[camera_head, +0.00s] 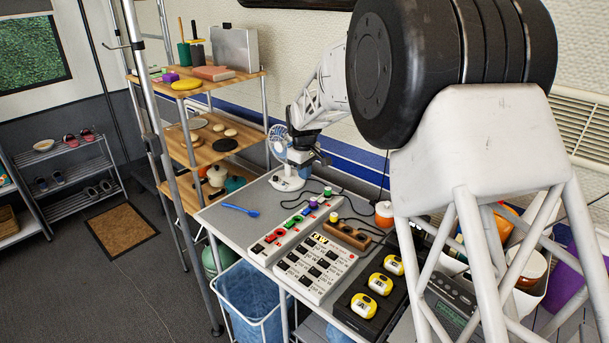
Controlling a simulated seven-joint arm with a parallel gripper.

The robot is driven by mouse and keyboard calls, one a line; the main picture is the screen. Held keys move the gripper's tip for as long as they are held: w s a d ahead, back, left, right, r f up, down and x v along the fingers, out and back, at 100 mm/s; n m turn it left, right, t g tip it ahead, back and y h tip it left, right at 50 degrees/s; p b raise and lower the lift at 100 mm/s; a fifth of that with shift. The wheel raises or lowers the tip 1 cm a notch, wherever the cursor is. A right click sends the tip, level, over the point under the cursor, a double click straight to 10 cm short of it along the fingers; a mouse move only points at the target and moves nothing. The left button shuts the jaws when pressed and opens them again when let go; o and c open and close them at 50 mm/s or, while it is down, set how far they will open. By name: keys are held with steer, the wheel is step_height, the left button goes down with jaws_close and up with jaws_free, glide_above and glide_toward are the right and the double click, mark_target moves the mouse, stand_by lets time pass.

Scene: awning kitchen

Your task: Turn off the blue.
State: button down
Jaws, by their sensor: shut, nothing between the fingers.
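A grey power strip (290,236) lies along the table, with several red or dark switches and coloured plugs. A green plug (299,219) and a purple plug (313,203) show on it; I cannot make out a clearly blue plug or which switches are on. A small white and blue fan (284,162) stands at the table's back left. My gripper (321,160) hangs just right of the fan, above the far end of the table. It is shut and empty, apart from the strip; its fingertips are small and partly unclear.
A blue brush-like tool (240,209) lies left of the strip. A white button panel (315,266) and a black tray (365,304) with yellow-topped items sit in front. A wooden block (347,235) and an orange jar (384,213) stand to the right. Cables cross the table's back.

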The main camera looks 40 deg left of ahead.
mark_target(307, 209)
steer(key=shift+s+r+t, duration=0.1)
steer(key=shift+s+t, duration=0.15)
steer(key=shift+t, duration=0.25)
steer(key=shift+f, duration=0.2)
stand_by(0.5)
steer(key=f, duration=0.4)
steer(key=w+f, duration=0.1)
steer(key=f, duration=0.8)
steer(key=shift+w+f, duration=0.3)
steer(key=shift+w, duration=0.05)
